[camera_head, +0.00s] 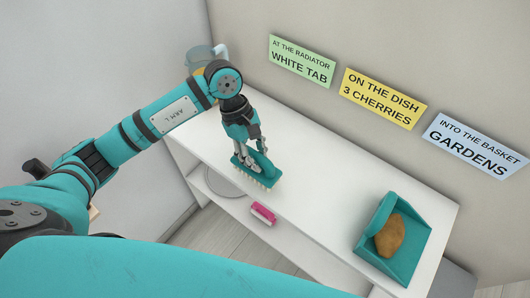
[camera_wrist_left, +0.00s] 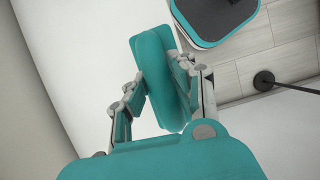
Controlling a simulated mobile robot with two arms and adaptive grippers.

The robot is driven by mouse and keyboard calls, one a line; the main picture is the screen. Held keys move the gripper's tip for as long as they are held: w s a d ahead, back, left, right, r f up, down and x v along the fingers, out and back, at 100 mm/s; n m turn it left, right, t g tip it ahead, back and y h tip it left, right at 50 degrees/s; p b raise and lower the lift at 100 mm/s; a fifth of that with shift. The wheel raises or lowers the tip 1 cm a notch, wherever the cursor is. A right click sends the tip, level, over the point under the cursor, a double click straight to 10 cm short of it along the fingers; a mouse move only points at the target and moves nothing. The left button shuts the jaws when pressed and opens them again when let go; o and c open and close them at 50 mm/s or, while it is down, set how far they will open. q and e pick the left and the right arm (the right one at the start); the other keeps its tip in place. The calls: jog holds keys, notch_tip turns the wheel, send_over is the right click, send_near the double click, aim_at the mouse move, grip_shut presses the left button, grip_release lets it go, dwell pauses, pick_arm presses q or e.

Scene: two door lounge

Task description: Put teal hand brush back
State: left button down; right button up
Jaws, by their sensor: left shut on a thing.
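The teal hand brush (camera_head: 264,172), with pale bristles below, is at the left part of the white shelf unit's top. My left gripper (camera_head: 248,158) is shut on it from above. In the left wrist view the brush (camera_wrist_left: 158,75) sits between both fingers of my left gripper (camera_wrist_left: 165,95). Whether the bristles touch the white top (camera_head: 320,202) or hang just above it, I cannot tell. My right gripper is not in view.
A teal dustpan (camera_head: 419,257) holding a brown potato-like thing (camera_head: 390,236) sits at the right end of the top. A glass jug (camera_head: 196,57) stands at the back left. A pink item (camera_head: 263,213) and a round grey plate (camera_head: 222,184) lie on the lower shelf. The top's middle is clear.

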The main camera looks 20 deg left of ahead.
pick_arm(q)
jog(key=shift+w+d, duration=0.4)
jog(key=shift+w, duration=0.2)
jog(key=shift+w+d, duration=0.35)
jog(key=shift+w, duration=0.2)
notch_tip(320, 180, down, 4)
jog(key=shift+w+r+p, duration=0.1)
jog(key=shift+r+p, duration=0.05)
jog(key=shift+p, duration=0.9)
jog(key=shift+f+b, duration=0.25)
jog(key=shift+b, duration=0.05)
jog(key=c, duration=1.1)
grip_release()
jog(key=shift+r, duration=0.1)
